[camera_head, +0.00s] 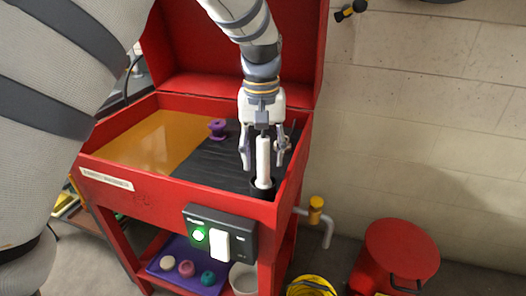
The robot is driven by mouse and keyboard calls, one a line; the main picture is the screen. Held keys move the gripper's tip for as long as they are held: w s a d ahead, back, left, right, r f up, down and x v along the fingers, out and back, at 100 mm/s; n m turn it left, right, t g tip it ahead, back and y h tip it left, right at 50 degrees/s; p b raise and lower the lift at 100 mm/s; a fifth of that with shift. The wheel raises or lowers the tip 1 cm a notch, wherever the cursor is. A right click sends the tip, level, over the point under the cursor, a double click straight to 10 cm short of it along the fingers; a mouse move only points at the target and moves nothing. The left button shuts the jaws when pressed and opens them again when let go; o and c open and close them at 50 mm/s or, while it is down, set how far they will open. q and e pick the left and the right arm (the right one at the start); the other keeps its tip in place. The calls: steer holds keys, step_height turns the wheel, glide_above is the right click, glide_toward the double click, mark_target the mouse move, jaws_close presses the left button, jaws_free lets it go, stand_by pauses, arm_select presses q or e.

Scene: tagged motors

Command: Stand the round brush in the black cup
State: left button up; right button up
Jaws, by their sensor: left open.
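The round brush (263,158) shows as a white, upright cylinder with its lower end inside the black cup (260,193). The cup sits at the front right corner of the red washer basin, and the front wall hides part of it. My left gripper (263,164) points down from above, open, with one finger on each side of the brush. I see a gap between the fingers and the brush. The brush's lower end is hidden in the cup. My right gripper is not in view.
The red basin (140,182) has raised walls and an upright lid behind. Orange liquid (150,145) fills its left part; a black ridged surface (215,160) lies right. A purple spool-like part (217,129) stands at the back. A switch box (220,236) is on the front.

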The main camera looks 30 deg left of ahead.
arm_select(q)
step_height(320, 180, up, 12)
steer(key=shift+s+r, duration=0.1)
stand_by(1.0)
